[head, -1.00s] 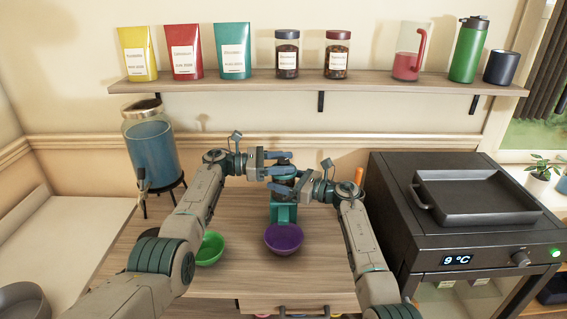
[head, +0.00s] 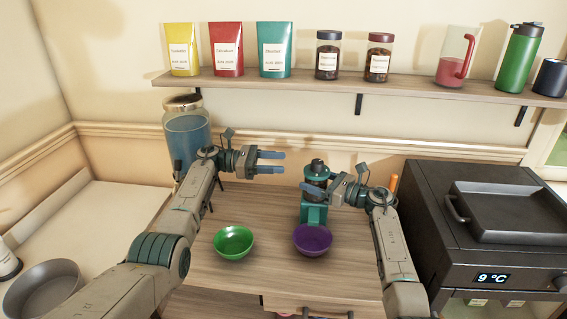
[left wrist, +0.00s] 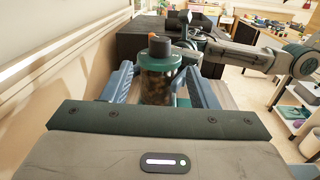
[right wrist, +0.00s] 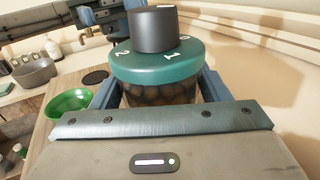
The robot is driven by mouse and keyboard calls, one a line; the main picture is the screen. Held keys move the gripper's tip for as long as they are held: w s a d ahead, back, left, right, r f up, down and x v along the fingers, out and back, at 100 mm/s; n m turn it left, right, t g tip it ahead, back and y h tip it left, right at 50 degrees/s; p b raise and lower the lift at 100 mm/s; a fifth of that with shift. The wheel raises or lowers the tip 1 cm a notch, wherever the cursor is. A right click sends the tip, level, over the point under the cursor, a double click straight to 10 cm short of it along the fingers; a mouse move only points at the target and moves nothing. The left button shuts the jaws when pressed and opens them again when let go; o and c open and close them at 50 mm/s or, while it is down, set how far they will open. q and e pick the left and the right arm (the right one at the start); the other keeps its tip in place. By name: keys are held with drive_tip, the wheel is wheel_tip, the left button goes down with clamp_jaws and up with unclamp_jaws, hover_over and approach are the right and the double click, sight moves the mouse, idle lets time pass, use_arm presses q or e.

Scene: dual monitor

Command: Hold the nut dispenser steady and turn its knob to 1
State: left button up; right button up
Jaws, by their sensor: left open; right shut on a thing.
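The nut dispenser (head: 316,187) stands upright on the wooden table, with a teal base, a clear body of nuts and a teal lid (right wrist: 155,64). Its black knob (right wrist: 154,28) sits on top. The right wrist view shows the digits 2 and 1 on the lid and part of another; I cannot tell which one the knob points to. My right gripper (head: 328,190) is shut on the dispenser's body just below the lid. My left gripper (head: 284,162) is open and empty, left of the knob and apart from it. The dispenser also shows ahead between its fingers (left wrist: 160,80).
A purple bowl (head: 312,240) stands in front of the dispenser, and a green bowl (head: 233,242) to its left. A large blue dispenser jar (head: 187,135) stands behind my left arm. A black appliance (head: 430,200) is at the right. A shelf (head: 300,85) runs above.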

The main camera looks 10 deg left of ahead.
use_arm(q)
drive_tip(key=s+d+f+g, duration=0.2)
drive_tip(key=s+d+f, duration=0.65)
drive_tip(key=s, duration=0.35)
drive_tip(key=n+t+y, duration=0.6)
drive_tip(key=n+t, duration=0.3)
drive_tip(key=t, duration=0.5)
approach(313, 167)
drive_tip(key=x, duration=1.1)
drive_tip(key=shift+w+d, duration=0.25)
drive_tip(key=shift+w, duration=0.05)
